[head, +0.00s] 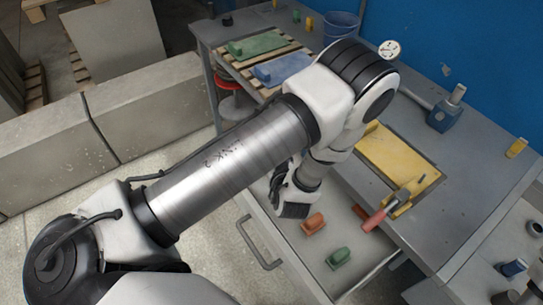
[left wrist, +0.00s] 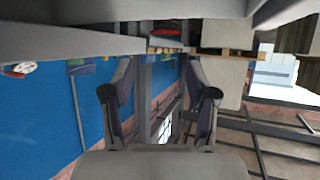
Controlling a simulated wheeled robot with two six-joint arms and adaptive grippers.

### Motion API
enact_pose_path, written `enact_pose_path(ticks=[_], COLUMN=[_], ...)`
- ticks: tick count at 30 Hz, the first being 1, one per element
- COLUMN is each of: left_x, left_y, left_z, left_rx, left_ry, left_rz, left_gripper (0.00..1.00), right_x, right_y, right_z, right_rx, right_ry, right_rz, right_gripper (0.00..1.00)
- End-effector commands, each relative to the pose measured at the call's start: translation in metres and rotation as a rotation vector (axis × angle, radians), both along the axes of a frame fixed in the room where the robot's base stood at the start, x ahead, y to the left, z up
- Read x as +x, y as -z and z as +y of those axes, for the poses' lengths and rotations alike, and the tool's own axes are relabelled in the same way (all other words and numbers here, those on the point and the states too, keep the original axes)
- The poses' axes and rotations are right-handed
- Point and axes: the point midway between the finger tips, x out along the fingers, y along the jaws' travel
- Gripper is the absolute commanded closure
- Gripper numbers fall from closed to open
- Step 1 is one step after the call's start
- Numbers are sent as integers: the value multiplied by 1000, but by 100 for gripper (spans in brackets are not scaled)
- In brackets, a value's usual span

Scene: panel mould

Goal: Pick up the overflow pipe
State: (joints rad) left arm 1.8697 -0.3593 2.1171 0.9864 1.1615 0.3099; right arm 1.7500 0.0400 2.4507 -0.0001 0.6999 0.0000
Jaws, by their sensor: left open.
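I cannot make out an overflow pipe for certain in either view. My left arm comes in from the left in the head view, and its gripper (head: 290,203) is at the left part of an open grey drawer (head: 308,263). The arm hides part of the bench and drawer behind it. In the left wrist view the two fingers of my left gripper (left wrist: 160,75) stand wide apart with nothing between them. My right gripper is not in view.
An orange block (head: 313,224) and a green block (head: 338,258) lie in the drawer. A red-handled tool (head: 375,220) lies near a yellow panel (head: 398,165) on the grey bench (head: 455,190). A blue bucket (head: 341,25) and pallet (head: 232,64) are farther back.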

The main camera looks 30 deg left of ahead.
Motion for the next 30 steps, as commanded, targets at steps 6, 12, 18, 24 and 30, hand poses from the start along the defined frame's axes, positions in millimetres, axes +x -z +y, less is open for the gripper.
enact_pose_path(ticks=[6, 12, 18, 24, 30], left_x=[0, 4, 20, 41, 48], left_y=[50, 67, 76, 95, 101], left_z=[0, 4, 21, 43, 49], left_rx=[0, -2, -2, -2, 0], left_ry=[0, -2, -4, -4, 0], left_rz=[0, -1, 0, -2, 0], left_gripper=[42, 42, 42, 42, 42], right_x=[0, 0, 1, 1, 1], right_y=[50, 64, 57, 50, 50], right_z=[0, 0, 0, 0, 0], right_rx=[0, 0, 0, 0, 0], right_ry=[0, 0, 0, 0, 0], right_rz=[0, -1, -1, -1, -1], right_gripper=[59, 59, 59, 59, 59])
